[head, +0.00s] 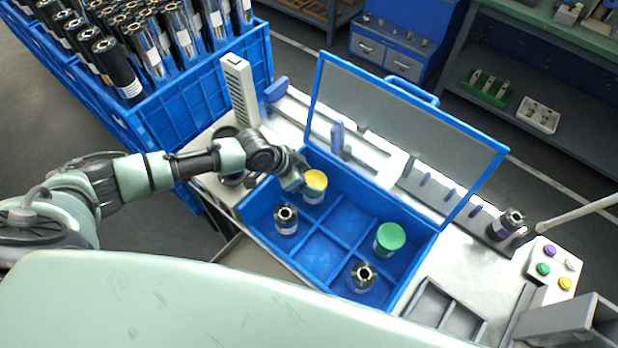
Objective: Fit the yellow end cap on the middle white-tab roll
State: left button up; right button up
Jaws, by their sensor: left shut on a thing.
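The yellow end cap (315,180) is in the far left compartment of the blue divided box (322,250). My left gripper (301,182) is shut on it from the left. A pale body shows directly under the yellow top; I cannot tell whether it is a white-tab roll or whether the cap is seated. An uncapped dark roll (286,219) stands upright in the near left compartment. Another uncapped roll (361,276) stands in the near right compartment. A green-topped piece (389,237) stands in the far right compartment. My right gripper is not in view.
The box's clear lid (400,135) stands open behind it. A tall beige post (239,90) rises left of the lid. Blue crates (205,95) full of rolls stand at upper left. Another roll (508,222) and a button panel (555,266) are at right. The middle compartments are empty.

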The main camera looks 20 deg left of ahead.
pick_arm(q)
jog(key=shift+f, duration=0.1)
jog(key=o, duration=1)
jog(key=shift+p+v, duration=3.75)
jog(key=shift+v, duration=1.75)
